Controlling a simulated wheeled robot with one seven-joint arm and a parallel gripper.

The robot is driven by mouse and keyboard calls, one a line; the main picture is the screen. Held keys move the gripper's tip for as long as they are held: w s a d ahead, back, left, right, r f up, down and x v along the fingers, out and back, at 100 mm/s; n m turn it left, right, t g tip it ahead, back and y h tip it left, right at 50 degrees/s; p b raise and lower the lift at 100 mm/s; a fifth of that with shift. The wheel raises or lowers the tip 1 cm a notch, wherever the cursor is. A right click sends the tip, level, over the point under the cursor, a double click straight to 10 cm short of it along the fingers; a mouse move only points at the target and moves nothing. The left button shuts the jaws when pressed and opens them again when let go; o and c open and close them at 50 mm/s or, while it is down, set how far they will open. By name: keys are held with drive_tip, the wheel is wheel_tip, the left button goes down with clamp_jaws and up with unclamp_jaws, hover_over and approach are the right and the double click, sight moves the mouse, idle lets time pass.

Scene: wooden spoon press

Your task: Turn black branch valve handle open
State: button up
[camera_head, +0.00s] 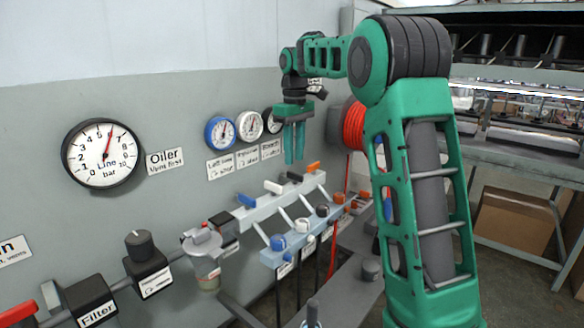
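The manifold (262,208) runs along the wall with a row of lever handles on top: blue, white, black and orange. The black branch valve handle (292,176) is the third from the left, between the white handle (273,187) and the orange handle (313,167). It is small here, and its exact angle is hard to tell. My gripper (294,160) points down with its green fingertips above and near the black handle in the picture. A narrow gap shows between the fingers, with nothing in it. I cannot tell how far in front of the handle they are.
Below are blue (277,242), white (302,226), black (322,210) and orange regulator knobs. Small wall gauges and labels are behind my gripper. A red hose reel (355,126) is to its right. The large line gauge (102,153) and filter (90,300) are at left.

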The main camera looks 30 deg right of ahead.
drive_tip(key=shift+w+r, duration=0.1)
drive_tip(key=shift+r, duration=2.7)
drive_tip(key=s+f+m, duration=0.3)
drive_tip(key=s+f, duration=0.4)
drive_tip(key=s, duration=0.7)
drive_tip(key=s+d+f+m, duration=0.1)
drive_tip(key=s+f+m, duration=0.3)
drive_tip(key=s, duration=1)
drive_tip(key=s+f+m, duration=0.4)
drive_tip(key=s+f, duration=0.5)
drive_tip(key=s, duration=0.5)
drive_tip(key=shift+s+d+f, duration=0.2)
drive_tip(key=shift+s+f, duration=0.05)
drive_tip(key=shift+f, duration=0.05)
